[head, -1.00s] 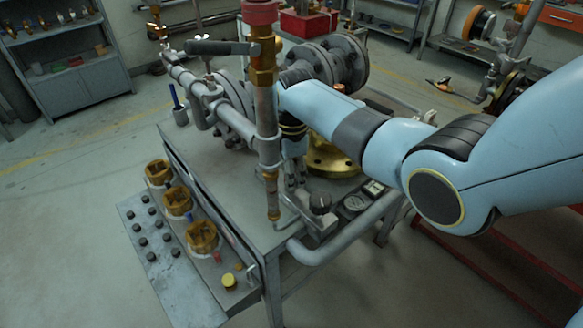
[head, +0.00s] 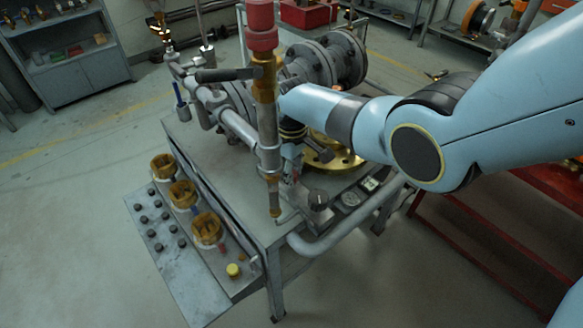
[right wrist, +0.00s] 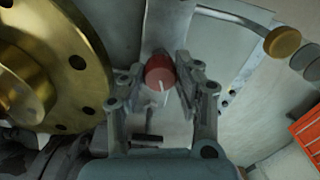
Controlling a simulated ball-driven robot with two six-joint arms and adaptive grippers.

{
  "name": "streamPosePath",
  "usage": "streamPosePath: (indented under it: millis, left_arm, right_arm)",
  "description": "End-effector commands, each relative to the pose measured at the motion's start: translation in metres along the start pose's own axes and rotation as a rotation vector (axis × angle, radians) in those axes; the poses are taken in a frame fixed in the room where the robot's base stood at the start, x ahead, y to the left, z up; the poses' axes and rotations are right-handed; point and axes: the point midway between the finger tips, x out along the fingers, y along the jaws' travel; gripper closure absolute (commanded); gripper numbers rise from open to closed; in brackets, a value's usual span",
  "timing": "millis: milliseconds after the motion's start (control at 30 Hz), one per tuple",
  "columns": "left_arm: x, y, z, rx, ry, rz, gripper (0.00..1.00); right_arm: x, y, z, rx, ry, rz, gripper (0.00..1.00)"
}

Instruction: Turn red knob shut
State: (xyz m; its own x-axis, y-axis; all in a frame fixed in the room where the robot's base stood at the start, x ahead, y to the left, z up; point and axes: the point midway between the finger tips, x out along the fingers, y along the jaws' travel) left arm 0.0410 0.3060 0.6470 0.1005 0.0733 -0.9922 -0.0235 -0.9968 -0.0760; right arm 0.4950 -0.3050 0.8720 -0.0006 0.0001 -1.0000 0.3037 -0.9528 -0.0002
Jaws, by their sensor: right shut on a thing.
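The red knob (right wrist: 160,72) shows in the right wrist view as a small round knob with a white mark pointing toward the bottom of the picture. My right gripper (right wrist: 162,76) has one finger on each side of it and is shut on it. In the head view my right arm comes in from the right and bends down behind the upright brass and grey pipe (head: 267,120). Its gripper is mostly hidden there, and I cannot see the red knob in that view. My left gripper is not in view.
A large brass flange (right wrist: 45,60) is close at the left in the wrist view. Open floor lies at left.

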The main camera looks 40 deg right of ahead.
Motion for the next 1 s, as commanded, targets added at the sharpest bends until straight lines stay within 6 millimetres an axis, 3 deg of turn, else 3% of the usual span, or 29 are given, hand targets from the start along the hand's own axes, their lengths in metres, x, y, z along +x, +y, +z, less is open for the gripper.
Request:
streamPosePath:
  millis: [500,1000]
  left_arm:
    - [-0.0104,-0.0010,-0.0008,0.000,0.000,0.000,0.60]
    - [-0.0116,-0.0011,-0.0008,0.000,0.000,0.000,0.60]
  right_arm:
    - [-0.0006,-0.0004,-0.0004,0.339,0.000,-0.001,1.00]
    - [0.0001,-0.0005,-0.0004,0.404,0.001,-0.001,1.00]
